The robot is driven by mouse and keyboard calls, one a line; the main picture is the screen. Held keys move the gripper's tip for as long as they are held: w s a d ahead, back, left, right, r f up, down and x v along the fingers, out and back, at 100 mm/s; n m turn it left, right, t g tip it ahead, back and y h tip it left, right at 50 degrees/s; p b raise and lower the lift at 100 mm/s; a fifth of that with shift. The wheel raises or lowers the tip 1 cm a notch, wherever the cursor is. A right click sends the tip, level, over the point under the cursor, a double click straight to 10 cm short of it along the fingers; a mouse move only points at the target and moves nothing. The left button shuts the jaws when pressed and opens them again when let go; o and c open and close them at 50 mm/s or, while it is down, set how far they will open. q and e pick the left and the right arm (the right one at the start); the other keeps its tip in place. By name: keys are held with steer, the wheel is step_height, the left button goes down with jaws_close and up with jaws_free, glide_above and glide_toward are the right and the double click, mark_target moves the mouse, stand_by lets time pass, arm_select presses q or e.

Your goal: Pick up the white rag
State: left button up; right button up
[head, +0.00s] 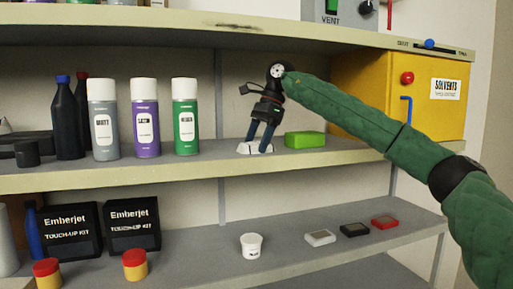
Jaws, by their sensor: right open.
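The white rag (246,149) is a small pale folded piece on the middle shelf (330,160), close to its front edge. My right gripper (257,146) points down over it with its two blue fingers apart. The fingers reach down to the rag, one near its back left and one at its front right. Whether they touch it, I cannot tell. Part of the rag is hidden by the fingers. My left gripper is not in view.
A green block (305,140) lies just right of the rag. Spray cans in grey (104,125), purple (145,125) and green (186,120) stand to the left. A yellow solvents cabinet (375,75) is at the right. The upper shelf (150,18) overhangs my gripper.

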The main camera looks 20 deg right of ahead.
mark_target(251, 143)
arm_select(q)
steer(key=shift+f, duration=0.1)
arm_select(e)
steer(key=shift+f, duration=0.15)
steer(key=c, duration=1.1)
steer(key=shift+o, duration=0.2)
